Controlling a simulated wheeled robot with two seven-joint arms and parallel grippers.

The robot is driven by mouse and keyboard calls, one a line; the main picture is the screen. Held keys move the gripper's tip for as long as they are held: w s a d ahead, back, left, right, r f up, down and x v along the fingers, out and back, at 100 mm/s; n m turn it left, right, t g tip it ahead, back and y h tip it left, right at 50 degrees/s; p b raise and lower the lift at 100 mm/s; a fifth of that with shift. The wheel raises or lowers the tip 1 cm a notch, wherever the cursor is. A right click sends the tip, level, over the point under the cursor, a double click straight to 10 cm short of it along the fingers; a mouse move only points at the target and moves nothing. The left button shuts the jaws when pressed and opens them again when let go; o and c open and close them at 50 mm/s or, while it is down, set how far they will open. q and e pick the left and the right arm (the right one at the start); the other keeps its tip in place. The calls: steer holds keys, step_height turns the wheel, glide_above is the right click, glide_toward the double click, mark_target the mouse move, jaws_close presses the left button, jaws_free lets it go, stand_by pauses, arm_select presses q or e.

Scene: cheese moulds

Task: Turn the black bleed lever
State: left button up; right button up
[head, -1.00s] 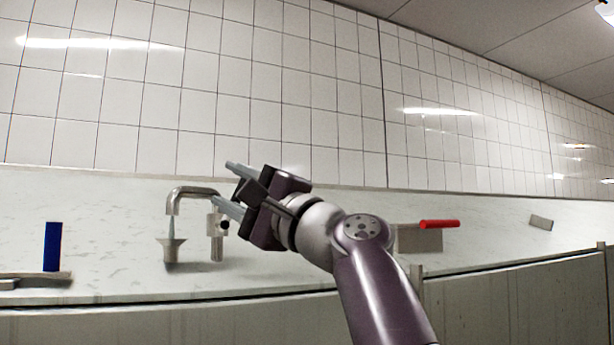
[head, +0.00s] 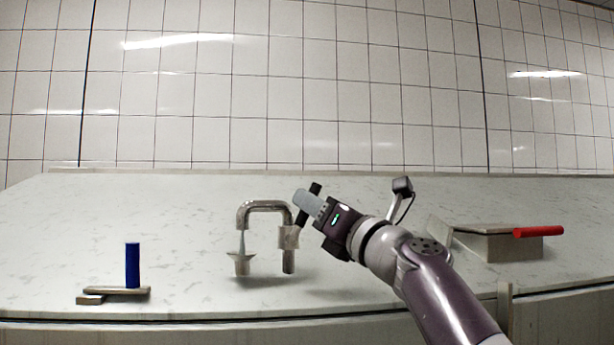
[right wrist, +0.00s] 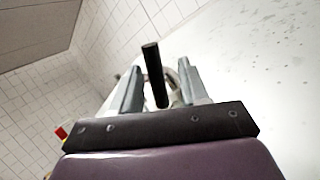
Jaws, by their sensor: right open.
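The black bleed lever (head: 315,188) is a dark bar standing at the metal tap fitting (head: 288,240), tilted in the head view. My right gripper (head: 302,200) is at the lever, and a grey finger covers the lever's middle there. In the right wrist view the lever (right wrist: 155,75) stands between the two spread fingers of the right gripper (right wrist: 160,88), with visible gaps on both sides. The gripper is open. The lever's foot is hard to make out behind the gripper. My left gripper is not in view.
A curved pipe (head: 265,205) points down over a small funnel cup (head: 242,264) left of the fitting. A blue upright handle (head: 132,265) stands on a metal bar at far left. A red handle (head: 538,232) sits on a grey box (head: 485,245) at right. A tiled wall is behind.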

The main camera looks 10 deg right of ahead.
steer(key=shift+w+r+p, duration=0.45)
steer(key=shift+w+r, duration=0.15)
steer(key=shift+w, duration=0.2)
steer(key=shift+w+a, duration=0.25)
steer(key=shift+a, duration=0.35)
steer(key=shift+w+a, duration=0.25)
steer(key=shift+a, duration=0.35)
steer(key=shift+w+d, duration=0.15)
steer(key=shift+d, duration=0.2)
jaws_close()
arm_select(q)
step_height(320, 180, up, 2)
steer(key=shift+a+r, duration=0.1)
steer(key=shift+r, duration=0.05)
arm_select(e)
steer(key=shift+a, duration=0.1)
steer(key=shift+f, duration=0.1)
